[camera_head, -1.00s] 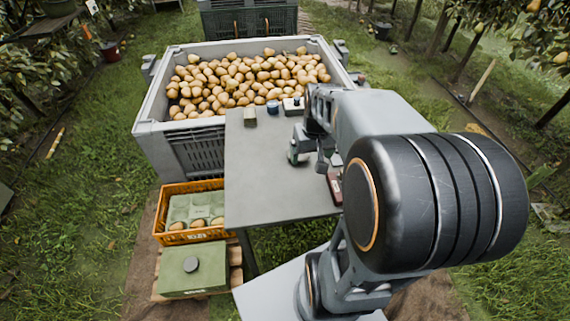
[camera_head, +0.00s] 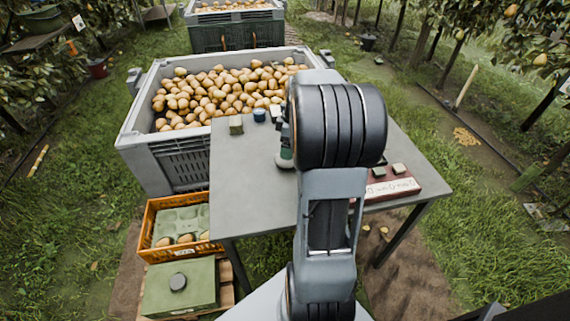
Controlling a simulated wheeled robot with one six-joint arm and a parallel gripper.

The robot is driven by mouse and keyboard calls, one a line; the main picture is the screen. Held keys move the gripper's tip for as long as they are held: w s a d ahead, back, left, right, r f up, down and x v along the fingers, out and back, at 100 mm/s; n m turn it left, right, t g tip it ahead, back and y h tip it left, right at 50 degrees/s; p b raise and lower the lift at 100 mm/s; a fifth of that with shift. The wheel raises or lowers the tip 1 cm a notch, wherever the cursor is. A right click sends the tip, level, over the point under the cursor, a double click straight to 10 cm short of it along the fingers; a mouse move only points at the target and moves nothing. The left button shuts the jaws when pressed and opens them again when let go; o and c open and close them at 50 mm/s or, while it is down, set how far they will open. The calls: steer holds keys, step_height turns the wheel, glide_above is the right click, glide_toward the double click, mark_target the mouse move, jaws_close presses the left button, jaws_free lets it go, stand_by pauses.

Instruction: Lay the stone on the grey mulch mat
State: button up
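My gripper is not visible now. My own arm stands upright across the middle of the head view and hides the far end of the arm. I cannot clearly make out the grey mulch mat. A greyish flat patch (camera_head: 546,212) lies in the grass at the far right, too small to identify.
A grey bin (camera_head: 150,145) full of pears stands behind. An orange crate (camera_head: 150,225) stands left of the table.

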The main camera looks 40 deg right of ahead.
mark_target(286, 162)
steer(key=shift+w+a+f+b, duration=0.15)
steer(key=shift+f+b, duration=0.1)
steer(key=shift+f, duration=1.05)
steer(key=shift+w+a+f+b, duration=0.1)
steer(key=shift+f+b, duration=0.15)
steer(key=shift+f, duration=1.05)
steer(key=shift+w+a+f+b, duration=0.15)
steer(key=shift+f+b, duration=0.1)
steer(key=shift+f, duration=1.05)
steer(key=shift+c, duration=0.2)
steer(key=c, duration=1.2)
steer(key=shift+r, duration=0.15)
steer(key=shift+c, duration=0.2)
